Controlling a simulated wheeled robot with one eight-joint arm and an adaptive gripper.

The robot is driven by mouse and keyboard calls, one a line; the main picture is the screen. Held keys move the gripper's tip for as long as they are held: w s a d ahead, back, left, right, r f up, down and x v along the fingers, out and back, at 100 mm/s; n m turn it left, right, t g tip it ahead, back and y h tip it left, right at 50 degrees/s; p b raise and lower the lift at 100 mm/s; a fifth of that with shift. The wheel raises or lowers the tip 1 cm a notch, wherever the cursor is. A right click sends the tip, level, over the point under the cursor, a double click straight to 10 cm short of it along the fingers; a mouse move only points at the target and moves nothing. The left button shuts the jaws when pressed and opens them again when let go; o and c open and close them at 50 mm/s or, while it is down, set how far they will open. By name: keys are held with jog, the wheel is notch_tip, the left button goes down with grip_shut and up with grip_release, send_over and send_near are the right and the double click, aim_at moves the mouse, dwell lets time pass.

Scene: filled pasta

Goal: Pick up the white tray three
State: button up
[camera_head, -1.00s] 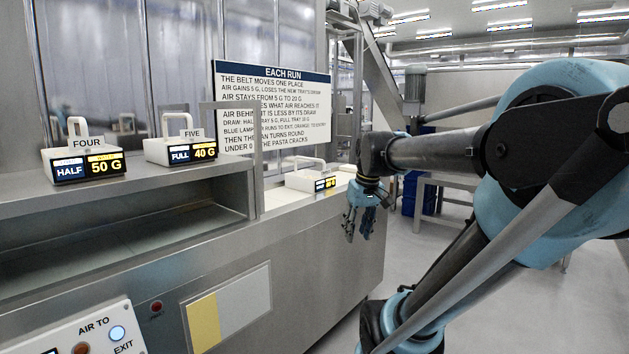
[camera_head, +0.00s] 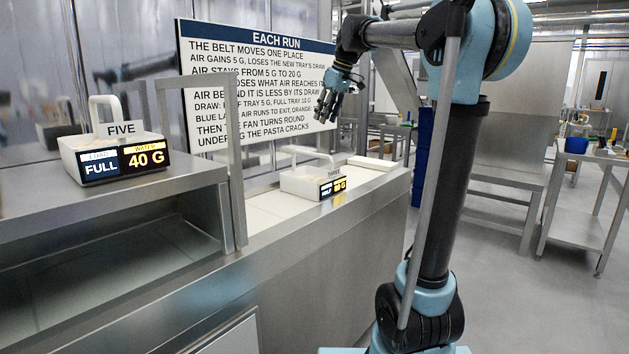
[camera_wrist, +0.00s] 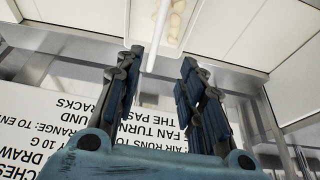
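White tray three (camera_head: 297,184) sits upright on the pale belt surface (camera_head: 257,217) beyond the metal frame. It has a raised white handle, a "THREE" tag and a dark display, too small to read surely. My gripper (camera_head: 327,108) is above the tray and a little to its right in the head view, apart from it, with fingers pointing down. In the wrist view my gripper (camera_wrist: 162,60) is open with nothing between its fingers. A white tray (camera_wrist: 132,20) with pale pasta pieces and its handle bar shows at the top, ahead of the fingertips.
White tray five (camera_head: 75,160), marked full and 40 G, stands on the steel shelf (camera_head: 190,185) at left. A metal upright (camera_head: 236,165) stands between it and tray three. A rules board (camera_head: 205,70) stands behind the belt. A flat pale block (camera_head: 371,163) lies right of tray three.

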jog(key=w, duration=0.1)
send_over(312, 155)
jog(key=d, duration=0.2)
notch_tip(312, 155, down, 10)
jog(key=shift+a+f, duration=0.15)
jog(key=shift+f, duration=0.1)
jog(key=shift+x, duration=2.85)
jog(key=shift+s+a+f, duration=0.15)
jog(key=shift+f, duration=0.1)
jog(key=shift+c, duration=0.2)
grip_shut()
